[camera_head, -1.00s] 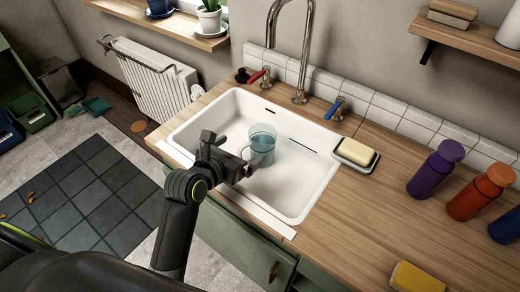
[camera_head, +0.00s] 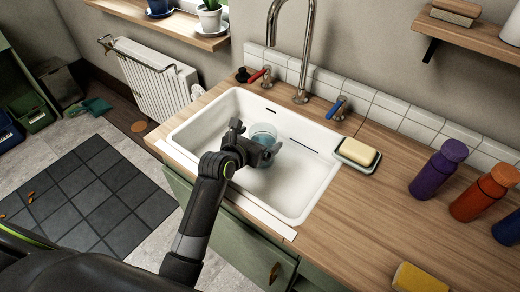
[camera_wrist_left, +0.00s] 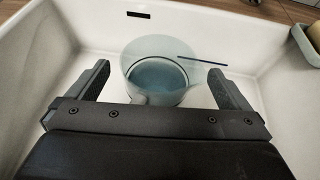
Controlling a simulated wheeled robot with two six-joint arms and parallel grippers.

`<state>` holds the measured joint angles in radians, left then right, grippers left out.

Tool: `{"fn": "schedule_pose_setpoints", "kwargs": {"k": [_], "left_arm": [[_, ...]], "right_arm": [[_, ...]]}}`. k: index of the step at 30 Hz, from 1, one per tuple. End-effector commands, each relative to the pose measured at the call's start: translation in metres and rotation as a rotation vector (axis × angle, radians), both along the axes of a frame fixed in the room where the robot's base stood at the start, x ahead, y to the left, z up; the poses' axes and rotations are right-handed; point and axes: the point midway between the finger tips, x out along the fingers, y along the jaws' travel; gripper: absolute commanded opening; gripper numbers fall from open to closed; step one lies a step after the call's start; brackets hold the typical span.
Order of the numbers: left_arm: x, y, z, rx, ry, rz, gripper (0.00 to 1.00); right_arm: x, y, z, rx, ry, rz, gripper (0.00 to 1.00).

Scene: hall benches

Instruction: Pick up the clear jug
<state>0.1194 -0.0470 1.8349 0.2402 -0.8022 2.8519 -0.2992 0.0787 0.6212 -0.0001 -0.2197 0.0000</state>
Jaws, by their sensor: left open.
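The clear jug (camera_head: 264,131) stands upright in the white sink (camera_head: 306,199), with bluish water in it. In the left wrist view my left gripper (camera_wrist_left: 160,85) is open and empty. I cannot tell whether the fingers reach beside the jug. My right gripper is not in view.
The tall tap (camera_head: 300,60) rises behind the sink, between red and blue handles. A soap dish (camera_head: 345,158) with soap sits at the right rim. Purple and orange bottles (camera_head: 437,170) and a yellow sponge (camera_head: 417,279) stand on the counter at right.

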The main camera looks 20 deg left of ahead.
Motion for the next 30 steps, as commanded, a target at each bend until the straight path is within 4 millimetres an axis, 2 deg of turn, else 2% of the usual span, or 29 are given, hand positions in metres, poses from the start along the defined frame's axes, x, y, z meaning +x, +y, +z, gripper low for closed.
{"fn": "schedule_pose_setpoints", "kwargs": {"k": [5, 24, 30], "left_arm": [[0.0001, 0.0002, 0.0001, 0.0, 0.0, 0.0, 1.0], [-0.0002, 0.0003, 0.0001, 0.0, 0.001, 0.0, 0.19], [0.0003, 0.0001, 0.002, 0.0, -0.004, 0.001, 0.19]], "right_arm": [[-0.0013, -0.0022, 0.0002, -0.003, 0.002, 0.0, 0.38], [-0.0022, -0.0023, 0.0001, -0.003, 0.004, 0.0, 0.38], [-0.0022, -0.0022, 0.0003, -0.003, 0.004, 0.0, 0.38]]}}
